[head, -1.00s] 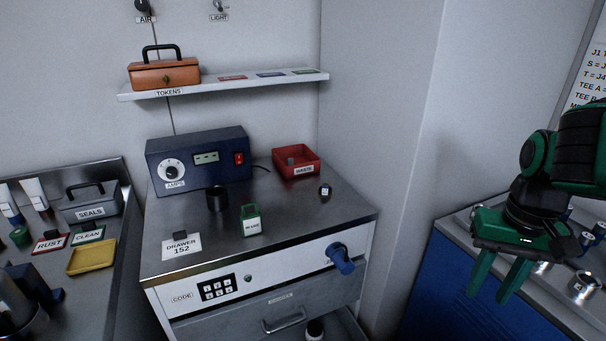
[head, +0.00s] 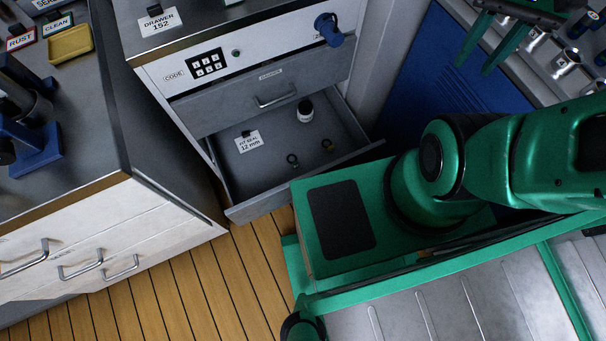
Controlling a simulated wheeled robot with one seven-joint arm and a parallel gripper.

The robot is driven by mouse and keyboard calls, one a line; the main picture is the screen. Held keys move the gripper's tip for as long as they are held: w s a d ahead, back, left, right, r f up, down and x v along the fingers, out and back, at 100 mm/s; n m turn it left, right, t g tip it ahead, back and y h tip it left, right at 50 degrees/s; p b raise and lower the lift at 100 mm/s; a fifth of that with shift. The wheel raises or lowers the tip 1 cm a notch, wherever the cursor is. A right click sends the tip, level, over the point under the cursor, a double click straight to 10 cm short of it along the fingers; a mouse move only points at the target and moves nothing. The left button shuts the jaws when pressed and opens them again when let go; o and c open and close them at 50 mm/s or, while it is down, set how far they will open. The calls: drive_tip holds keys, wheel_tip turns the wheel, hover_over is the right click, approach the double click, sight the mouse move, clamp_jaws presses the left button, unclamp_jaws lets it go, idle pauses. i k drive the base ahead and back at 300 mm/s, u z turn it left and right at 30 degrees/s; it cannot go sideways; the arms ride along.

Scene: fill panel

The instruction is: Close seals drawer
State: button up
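The open drawer (head: 262,181) is the lower one of the middle cabinet, pulled well out. Inside are a small dark jar with a white label (head: 305,110), a white card reading "12 mm" (head: 249,144) and two small rings (head: 293,160). Its front panel's outer face is turned away from me, so any label there is hidden. The drawer above it (head: 270,93) is shut and has a bar handle. My gripper (head: 474,68) is at the top right, above the right-hand bench area, with its two green fingers apart and nothing visible between them. It is well away from the drawer.
My green base is close to the open drawer's right front corner. A left bench (head: 110,218) with handled drawers stands beside the drawer's left side. A blue panel (head: 440,65) is on the right. Wooden floor (head: 200,290) shows in front.

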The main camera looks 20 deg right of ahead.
sight(256, 181)
drive_tip(key=k, duration=0.9)
drive_tip(key=u, duration=0.5)
drive_tip(key=i, duration=0.75)
drive_tip(key=z, duration=0.05)
drive_tip(key=k, duration=0.9)
drive_tip(key=z, duration=0.1)
